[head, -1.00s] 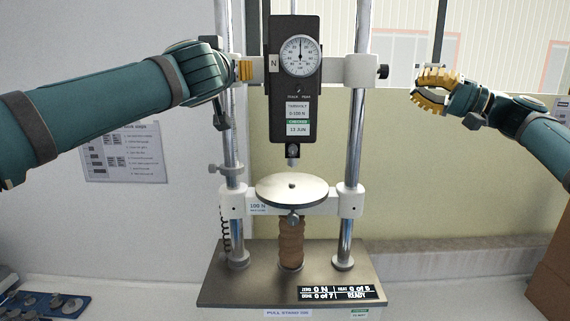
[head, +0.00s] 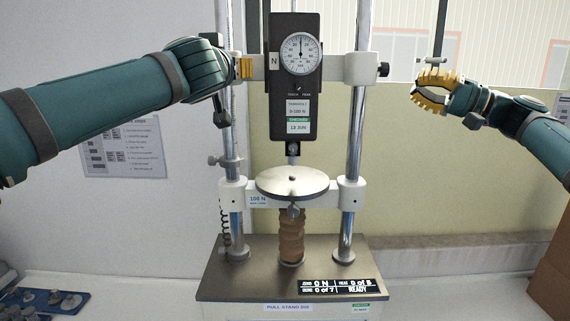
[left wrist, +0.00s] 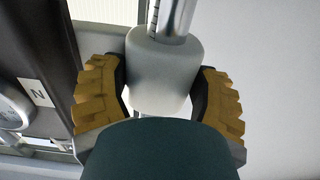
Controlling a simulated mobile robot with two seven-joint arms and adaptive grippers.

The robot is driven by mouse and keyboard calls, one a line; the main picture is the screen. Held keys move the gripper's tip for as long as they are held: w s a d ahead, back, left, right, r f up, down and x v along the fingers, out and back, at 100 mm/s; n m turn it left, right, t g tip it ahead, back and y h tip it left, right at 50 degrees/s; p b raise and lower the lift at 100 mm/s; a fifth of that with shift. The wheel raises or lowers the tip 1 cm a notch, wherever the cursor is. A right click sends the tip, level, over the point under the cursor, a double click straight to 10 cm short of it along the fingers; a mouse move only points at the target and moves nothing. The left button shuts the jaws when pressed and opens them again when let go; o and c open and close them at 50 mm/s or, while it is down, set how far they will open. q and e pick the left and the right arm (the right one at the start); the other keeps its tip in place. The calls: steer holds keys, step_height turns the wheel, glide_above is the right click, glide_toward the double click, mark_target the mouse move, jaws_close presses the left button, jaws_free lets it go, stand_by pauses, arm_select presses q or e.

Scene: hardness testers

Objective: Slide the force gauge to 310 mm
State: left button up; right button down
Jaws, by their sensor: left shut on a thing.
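The force gauge (head: 294,95) is a dark upright box with a round white dial (head: 301,53). It hangs on a white crosshead (head: 343,68) between two chrome columns, its tip above the round plate (head: 292,182). My left gripper (head: 245,68) is shut on the crosshead's left end. In the left wrist view, the yellow fingers of the left gripper (left wrist: 163,92) straddle the white collar (left wrist: 165,70) around the column. Scale marks show on that column, but their numbers are unreadable. My right gripper (head: 432,91) is open and empty, right of the stand.
A small clamp (head: 223,161) sits on the left column below the crosshead. A dark knob (head: 384,69) sticks out at the crosshead's right end. The stand base (head: 225,282) carries a display (head: 340,287) reading 0 N and READY. A brown box (head: 553,270) stands at the right edge.

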arm_select(q)
steer(key=shift+f+b, duration=0.7)
steer(key=shift+b, duration=0.05)
steer(key=o, duration=1.3)
steer(key=shift+w, duration=0.15)
steer(key=shift+r, duration=0.1)
